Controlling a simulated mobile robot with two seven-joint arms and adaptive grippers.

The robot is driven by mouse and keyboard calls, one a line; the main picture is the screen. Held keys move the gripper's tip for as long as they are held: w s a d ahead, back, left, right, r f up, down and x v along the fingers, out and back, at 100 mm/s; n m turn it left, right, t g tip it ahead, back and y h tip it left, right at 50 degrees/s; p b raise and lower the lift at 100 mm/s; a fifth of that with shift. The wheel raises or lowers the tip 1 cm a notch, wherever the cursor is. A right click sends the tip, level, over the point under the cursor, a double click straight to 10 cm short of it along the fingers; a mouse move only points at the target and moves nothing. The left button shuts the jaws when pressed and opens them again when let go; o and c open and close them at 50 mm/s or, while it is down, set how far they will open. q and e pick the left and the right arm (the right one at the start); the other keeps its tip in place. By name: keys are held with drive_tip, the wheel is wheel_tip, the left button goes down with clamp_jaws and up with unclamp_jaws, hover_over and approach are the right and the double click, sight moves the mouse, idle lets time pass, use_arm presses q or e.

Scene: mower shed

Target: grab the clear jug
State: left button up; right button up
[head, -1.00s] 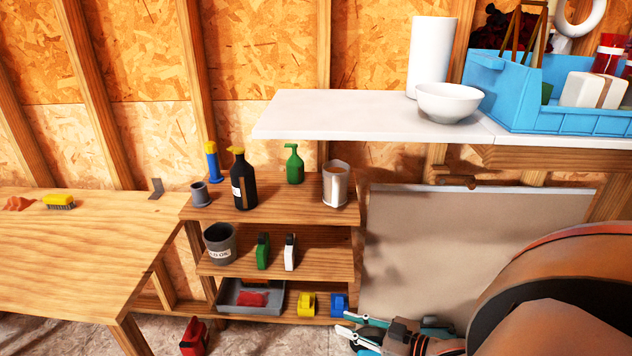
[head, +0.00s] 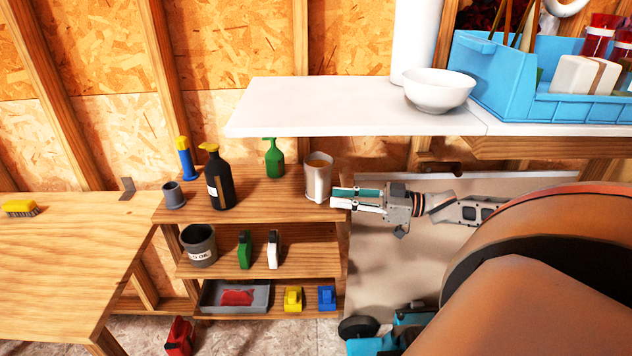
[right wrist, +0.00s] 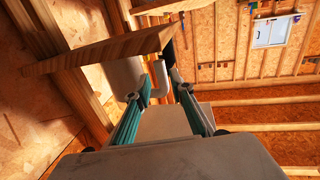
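The clear jug (head: 317,180) stands upright at the right end of the small shelf unit's top board (head: 262,196); it looks greyish and translucent. My right gripper (head: 334,198) comes in from the right at jug height, its fingertips at the jug's right side. In the right wrist view its two teal fingers (right wrist: 164,84) are apart. The jug's body (right wrist: 124,76) shows there beyond the left finger, and its handle (right wrist: 160,78) appears between the fingertips. I cannot tell whether they touch it. My left gripper is not in view.
A black bottle (head: 219,180), a green spray bottle (head: 274,158) and a grey cup (head: 173,194) share the top board. A white counter (head: 330,112) with a white bowl (head: 439,92) and blue bin (head: 500,80) overhangs behind and above. A wooden bench (head: 60,255) stands left.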

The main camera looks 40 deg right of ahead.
sight(322, 195)
drive_tip(key=shift+w+a, duration=0.45)
drive_tip(key=shift+w, duration=0.1)
drive_tip(key=b+x, duration=0.1)
drive_tip(key=x, duration=0.2)
drive_tip(key=shift+w+a+r, duration=0.15)
drive_tip(key=shift+w+a, duration=0.4)
drive_tip(key=shift+w, duration=0.1)
use_arm(q)
drive_tip(key=shift+s+f, duration=0.2)
drive_tip(key=shift+f, duration=0.35)
drive_tip(key=shift+s+f, duration=0.2)
drive_tip(key=shift+f, duration=0.35)
use_arm(e)
drive_tip(key=shift+a, duration=0.1)
use_arm(q)
drive_tip(key=shift+d, duration=0.1)
use_arm(e)
drive_tip(key=shift+w+r, duration=0.1)
clamp_jaws()
